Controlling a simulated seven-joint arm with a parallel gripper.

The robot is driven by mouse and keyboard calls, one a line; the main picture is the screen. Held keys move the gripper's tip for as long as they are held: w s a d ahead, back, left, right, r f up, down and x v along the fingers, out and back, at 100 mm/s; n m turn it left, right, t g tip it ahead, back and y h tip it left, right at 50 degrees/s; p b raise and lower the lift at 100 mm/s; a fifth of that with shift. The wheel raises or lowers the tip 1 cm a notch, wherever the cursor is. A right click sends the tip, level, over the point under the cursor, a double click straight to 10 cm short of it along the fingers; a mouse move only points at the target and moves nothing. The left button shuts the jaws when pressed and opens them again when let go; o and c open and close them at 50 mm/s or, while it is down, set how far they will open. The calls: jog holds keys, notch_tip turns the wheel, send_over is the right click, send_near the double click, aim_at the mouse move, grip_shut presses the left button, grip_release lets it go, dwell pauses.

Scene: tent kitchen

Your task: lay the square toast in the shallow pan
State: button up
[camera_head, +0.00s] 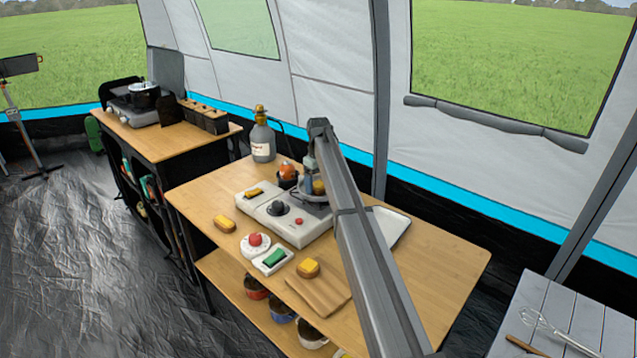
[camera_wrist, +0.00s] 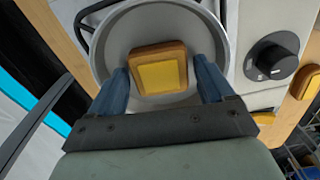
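The square toast (camera_wrist: 158,73), brown with a square yellow patch on top, is inside the shallow grey pan (camera_wrist: 112,38) in the wrist view. It looks flat on the pan floor. My gripper (camera_wrist: 162,70) has its two blue fingers inside the rim, one on each side of the toast. Narrow gaps show between the fingers and the toast, so the gripper looks open. In the head view, the toast (camera_head: 319,187) shows as a small yellow patch beside my gripper (camera_head: 311,181), and my arm covers much of the pan.
The pan stands on a white stove (camera_head: 262,212) with a black knob. A grey bottle (camera_head: 262,140) stands behind; a white tray (camera_head: 393,226) is at right.

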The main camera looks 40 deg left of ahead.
aim_at(318, 184)
jog(key=shift+o, duration=0.7)
notch_tip(318, 184, up, 12)
jog(key=shift+r, duration=0.15)
dwell(2.0)
